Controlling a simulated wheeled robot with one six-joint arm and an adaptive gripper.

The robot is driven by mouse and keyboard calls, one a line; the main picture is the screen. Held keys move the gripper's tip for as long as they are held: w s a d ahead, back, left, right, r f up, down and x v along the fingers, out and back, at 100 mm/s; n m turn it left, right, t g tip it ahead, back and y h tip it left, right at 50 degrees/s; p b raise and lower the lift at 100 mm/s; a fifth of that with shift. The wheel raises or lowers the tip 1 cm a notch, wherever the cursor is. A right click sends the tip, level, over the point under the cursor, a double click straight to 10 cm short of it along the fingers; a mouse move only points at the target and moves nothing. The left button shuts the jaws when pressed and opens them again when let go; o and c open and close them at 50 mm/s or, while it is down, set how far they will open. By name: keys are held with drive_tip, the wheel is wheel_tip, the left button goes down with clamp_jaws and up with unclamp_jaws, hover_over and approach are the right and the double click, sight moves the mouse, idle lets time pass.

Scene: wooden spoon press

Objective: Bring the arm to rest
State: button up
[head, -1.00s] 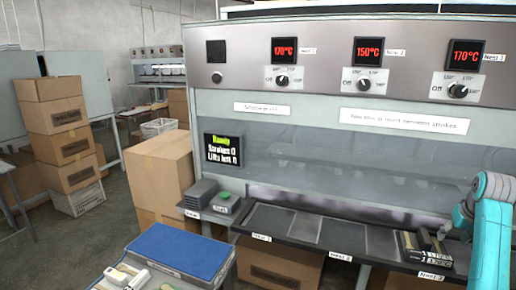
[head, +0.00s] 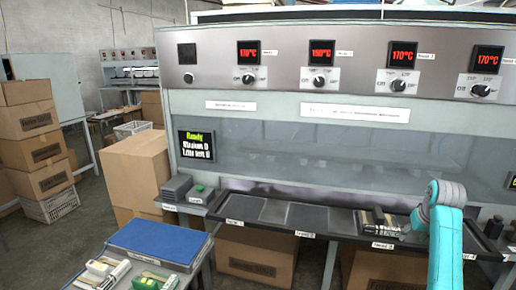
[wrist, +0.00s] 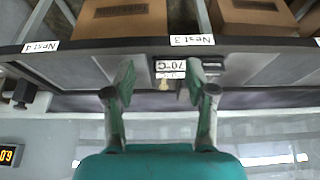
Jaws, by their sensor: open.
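My teal arm reaches in from the right in the head view, over the right part of the press bench (head: 300,218). My gripper (wrist: 161,82) shows in the wrist view with its two green-tipped fingers spread apart. A dark block with a pale "70°C" tag (wrist: 170,68) lies at Nest 3, in line with the gap between the fingers. I cannot tell how far it is from the fingertips. In the head view the dark block (head: 372,224) sits on Nest 3, left of my arm, and the gripper is hard to make out there.
The press panel (head: 300,68) with lit temperature displays and dials stands behind the bench. The status screen (head: 197,146) reads "Ready". A blue-topped table (head: 155,242) with small packs is at the front left. Cardboard boxes (head: 138,170) stand at the left and under the bench.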

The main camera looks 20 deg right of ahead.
drive_tip(key=a+f+t, duration=0.1)
drive_tip(key=a+f, duration=0.8)
drive_tip(key=f, duration=0.4)
drive_tip(key=s+a+f+n+t, duration=0.1)
drive_tip(key=s+a+f+t, duration=0.1)
drive_tip(key=s+a+f, duration=0.75)
drive_tip(key=s+a+f+n+t, duration=0.2)
drive_tip(key=s+a+f, duration=0.4)
drive_tip(key=a, duration=0.7)
drive_tip(key=s+a+r+n+t, duration=0.1)
drive_tip(key=s+a, duration=0.4)
drive_tip(key=s, duration=0.3)
drive_tip(key=s+a+r+t, duration=0.1)
drive_tip(key=s+a+t, duration=0.1)
drive_tip(key=s+a, duration=0.4)
drive_tip(key=s+a+r+n+t+y, duration=0.2)
drive_tip(key=s+a+r, duration=0.2)
drive_tip(key=s+r, duration=1.2)
drive_tip(key=shift+s+a+t, duration=0.2)
drive_tip(key=shift+s+t, duration=0.1)
